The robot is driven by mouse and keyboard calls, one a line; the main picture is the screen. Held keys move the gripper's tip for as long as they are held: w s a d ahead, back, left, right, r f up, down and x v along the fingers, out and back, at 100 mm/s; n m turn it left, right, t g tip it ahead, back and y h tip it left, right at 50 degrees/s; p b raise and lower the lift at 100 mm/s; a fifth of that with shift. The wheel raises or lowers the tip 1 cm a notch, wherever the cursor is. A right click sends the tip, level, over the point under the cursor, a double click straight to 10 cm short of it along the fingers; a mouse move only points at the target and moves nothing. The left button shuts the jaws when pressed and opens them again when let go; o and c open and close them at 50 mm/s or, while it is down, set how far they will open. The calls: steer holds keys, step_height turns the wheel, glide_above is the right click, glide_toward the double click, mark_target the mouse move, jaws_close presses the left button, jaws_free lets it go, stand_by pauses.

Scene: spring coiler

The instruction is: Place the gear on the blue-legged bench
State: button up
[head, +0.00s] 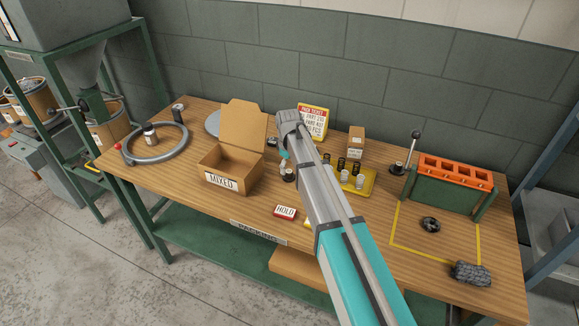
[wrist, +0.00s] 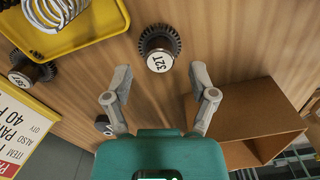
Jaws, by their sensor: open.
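A dark toothed gear with a round white label reading 32T (wrist: 160,47) stands on the wooden table, centred just ahead of my open, empty gripper (wrist: 161,74) in the wrist view. It also shows in the head view as a small dark piece (head: 288,176), right of the cardboard box, with my gripper (head: 285,160) just above it. A second labelled gear (wrist: 32,73) stands by the yellow tray in the wrist view. Another dark piece (wrist: 104,125) is partly hidden by my left finger. A blue-grey frame (head: 552,165) stands at the right edge; whether it is the blue-legged bench I cannot tell.
The open box marked MIXED (head: 217,180) is left of my gripper. A yellow tray of springs (head: 367,185), a ticket stand (head: 313,118) and an orange rack (head: 456,172) stand right. A dark ring (head: 430,225) lies inside yellow tape. The table's front left is clear.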

mark_target(289, 171)
step_height(289, 171, up, 9)
steer(key=p, duration=0.8)
steer(key=shift+s+d, duration=0.1)
stand_by(0.8)
steer(key=s+d+m, duration=1.1)
steer(key=s+d, duration=1.1)
steer(key=s, duration=0.1)
steer(key=shift+s+d, duration=0.2)
steer(key=shift+s, duration=0.1)
steer(key=shift+o, duration=0.4)
